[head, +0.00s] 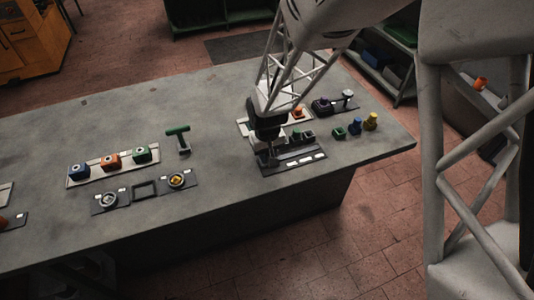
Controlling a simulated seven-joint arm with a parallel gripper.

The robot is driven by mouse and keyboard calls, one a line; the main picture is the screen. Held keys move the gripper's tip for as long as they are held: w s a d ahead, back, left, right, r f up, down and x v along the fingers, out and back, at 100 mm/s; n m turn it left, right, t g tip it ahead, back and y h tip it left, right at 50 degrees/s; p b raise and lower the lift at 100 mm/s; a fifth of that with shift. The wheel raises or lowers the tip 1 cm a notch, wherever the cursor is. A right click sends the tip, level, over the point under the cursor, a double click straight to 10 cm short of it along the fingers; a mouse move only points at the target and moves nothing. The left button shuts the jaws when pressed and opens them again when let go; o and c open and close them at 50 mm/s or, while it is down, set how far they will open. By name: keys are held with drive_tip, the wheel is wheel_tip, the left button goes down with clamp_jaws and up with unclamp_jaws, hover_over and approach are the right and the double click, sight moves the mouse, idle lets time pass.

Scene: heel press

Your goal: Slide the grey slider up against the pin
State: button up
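My gripper (270,160) points down over the left part of a dark panel (318,164) with a row of white marks, near the table's front right. Its fingertips are small and dark against the panel, so I cannot tell whether they are open or shut, or touching anything. I cannot make out the grey slider or the pin for certain; the gripper and the small size of the parts hide that area.
Green and dark blocks (296,141) stand right behind the panel. A green T-handle (178,138) and a tray of coloured blocks (112,162) are to the left.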

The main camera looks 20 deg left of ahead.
clamp_jaws()
drive_tip(key=w+d, duration=0.7)
drive_tip(key=shift+w+d, duration=0.1)
drive_tip(key=shift+w, duration=0.05)
drive_tip(key=o, duration=0.8)
unclamp_jaws()
drive_tip(key=shift+c, duration=0.2)
drive_tip(key=shift+r, duration=0.1)
